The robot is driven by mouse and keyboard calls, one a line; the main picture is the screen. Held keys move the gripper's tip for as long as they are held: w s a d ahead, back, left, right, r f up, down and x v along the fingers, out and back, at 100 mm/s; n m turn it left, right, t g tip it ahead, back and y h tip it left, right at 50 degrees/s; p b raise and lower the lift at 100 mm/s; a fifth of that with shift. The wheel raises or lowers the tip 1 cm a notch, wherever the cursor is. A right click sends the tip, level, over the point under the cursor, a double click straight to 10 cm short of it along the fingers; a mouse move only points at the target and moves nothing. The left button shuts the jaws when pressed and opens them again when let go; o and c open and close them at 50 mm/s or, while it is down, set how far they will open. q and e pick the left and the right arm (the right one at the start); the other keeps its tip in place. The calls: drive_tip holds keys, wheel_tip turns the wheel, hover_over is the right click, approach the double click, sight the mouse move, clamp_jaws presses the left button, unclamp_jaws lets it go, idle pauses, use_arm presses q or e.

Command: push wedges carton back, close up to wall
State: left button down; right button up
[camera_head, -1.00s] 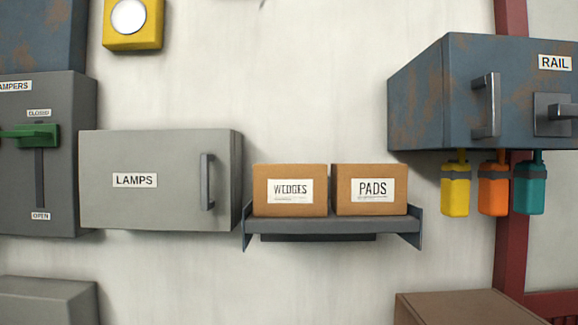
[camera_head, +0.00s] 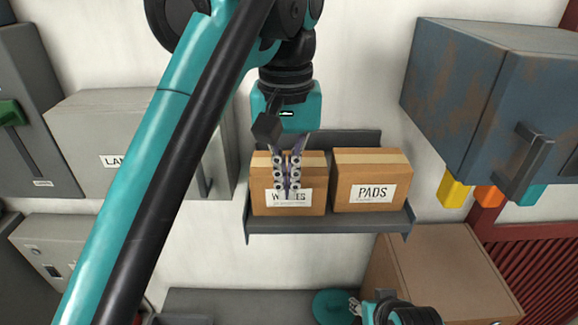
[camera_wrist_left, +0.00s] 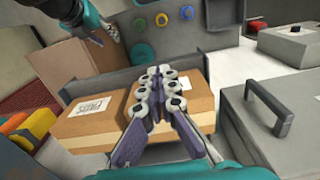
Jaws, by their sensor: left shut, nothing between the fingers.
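The wedges carton (camera_head: 262,197), a brown box with a white label, stands on the left of a grey wall shelf (camera_head: 330,226). My left gripper (camera_head: 289,194) is shut and empty, its fingers overlapping the carton's front and label. In the left wrist view, the shut fingers (camera_wrist_left: 165,78) cover much of the wedges carton (camera_wrist_left: 197,97). I cannot tell whether they touch it. My right gripper (camera_head: 356,305) is partly in view at the bottom edge, too unclear to read its jaws.
The pads carton (camera_head: 370,187) stands right of the wedges carton, with a narrow gap between. The lamps box (camera_head: 100,125) is left of the shelf, partly behind my left arm. A rusty blue cabinet (camera_head: 455,95) hangs at right. A brown box (camera_head: 440,275) is below.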

sight(289, 222)
use_arm(q)
wheel_tip(289, 222, down, 10)
drive_tip(key=shift+r, duration=0.25)
drive_tip(key=w, duration=0.3)
drive_tip(key=shift+w+d+r+p, duration=0.1)
drive_tip(key=shift+w+r+p, duration=0.15)
drive_tip(key=shift+p, duration=0.1)
drive_tip(key=shift+w+f, duration=0.1)
drive_tip(key=shift+w, duration=0.2)
drive_tip(key=shift+s, duration=0.2)
